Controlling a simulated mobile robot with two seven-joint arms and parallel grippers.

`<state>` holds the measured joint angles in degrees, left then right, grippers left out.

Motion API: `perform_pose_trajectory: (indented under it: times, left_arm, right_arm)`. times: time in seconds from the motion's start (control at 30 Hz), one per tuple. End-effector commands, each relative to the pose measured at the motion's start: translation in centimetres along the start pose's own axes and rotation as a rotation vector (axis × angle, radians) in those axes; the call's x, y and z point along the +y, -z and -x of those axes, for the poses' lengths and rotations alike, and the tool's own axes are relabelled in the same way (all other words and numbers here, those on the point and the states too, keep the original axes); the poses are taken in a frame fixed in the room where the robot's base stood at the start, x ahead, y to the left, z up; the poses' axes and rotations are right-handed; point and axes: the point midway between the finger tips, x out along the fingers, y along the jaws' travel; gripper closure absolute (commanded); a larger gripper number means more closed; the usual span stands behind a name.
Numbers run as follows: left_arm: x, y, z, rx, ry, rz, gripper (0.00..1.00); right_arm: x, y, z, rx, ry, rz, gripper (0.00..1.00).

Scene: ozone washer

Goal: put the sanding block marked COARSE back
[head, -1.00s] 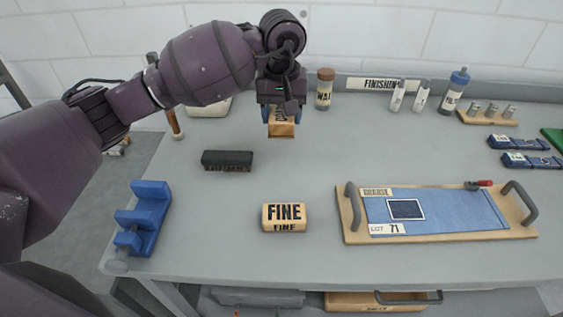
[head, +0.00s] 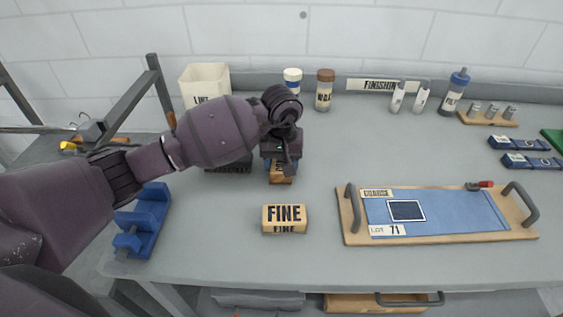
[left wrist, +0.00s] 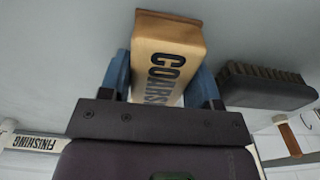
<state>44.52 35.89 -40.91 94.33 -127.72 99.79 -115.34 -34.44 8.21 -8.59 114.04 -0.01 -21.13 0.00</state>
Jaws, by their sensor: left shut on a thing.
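The sanding block marked COARSE (head: 281,179) is tan and sits in my left gripper (head: 281,167), low over the bench behind the FINE block. Its lettering shows clearly in the left wrist view (left wrist: 168,62), with the blue fingers pressed on both sides. I cannot tell whether its underside touches the bench. The sanding block marked FINE (head: 285,219) lies on the bench in front of it, apart from it. My right gripper is not in view.
A black brush (head: 228,167) lies just left of my gripper, partly hidden; it also shows in the left wrist view (left wrist: 265,88). A blue stand (head: 146,222) is at the left edge. A wooden tray (head: 350,236) with blue cloth is right. Bench between gripper and tray is clear.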

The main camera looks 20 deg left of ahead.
Motion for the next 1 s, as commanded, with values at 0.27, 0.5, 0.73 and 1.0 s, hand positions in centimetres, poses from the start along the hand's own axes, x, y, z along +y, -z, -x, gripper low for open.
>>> perform_pose_trajectory:
  times: [0.27,0.5,0.73,1.0]
  left_arm:
    - [0.03,0.03,-0.26,0.002,-0.001,0.000,0.81]
    - [0.02,0.02,-0.59,0.002,-0.001,0.000,0.32]
    - [0.03,0.01,-0.56,0.002,-0.001,0.000,0.18]
    - [0.06,0.04,0.14,0.003,-0.002,-0.001,0.18]
  right_arm:
    - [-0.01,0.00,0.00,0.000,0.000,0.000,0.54]
    - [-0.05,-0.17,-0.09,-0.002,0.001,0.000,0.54]
    - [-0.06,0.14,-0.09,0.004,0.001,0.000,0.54]
    - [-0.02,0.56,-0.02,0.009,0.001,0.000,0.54]
